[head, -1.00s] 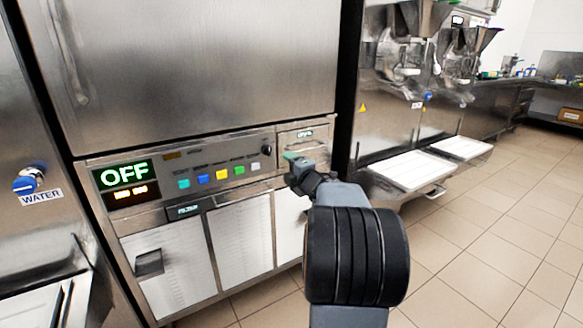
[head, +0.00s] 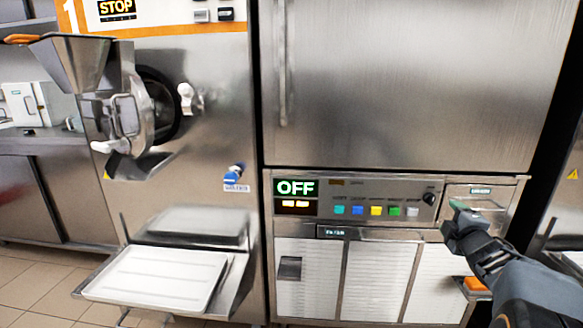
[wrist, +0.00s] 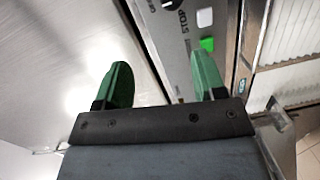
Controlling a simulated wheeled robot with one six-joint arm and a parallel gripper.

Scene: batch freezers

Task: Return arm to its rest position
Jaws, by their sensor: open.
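My gripper (head: 455,212) is at the right of the head view, in front of the right end of the steel cabinet's control panel (head: 372,200). In the wrist view its two green fingers (wrist: 162,88) stand apart with nothing between them. My arm comes in from the lower right of the head view. I cannot tell the exact gap between the fingertips and the panel.
A batch freezer (head: 190,130) with a funnel hopper, a blue water valve (head: 233,174) and a white tray (head: 158,278) on a shelf stands left of the cabinet. The display reads OFF (head: 296,188). An orange object (head: 475,284) shows below my arm. Tiled floor is clear at lower left.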

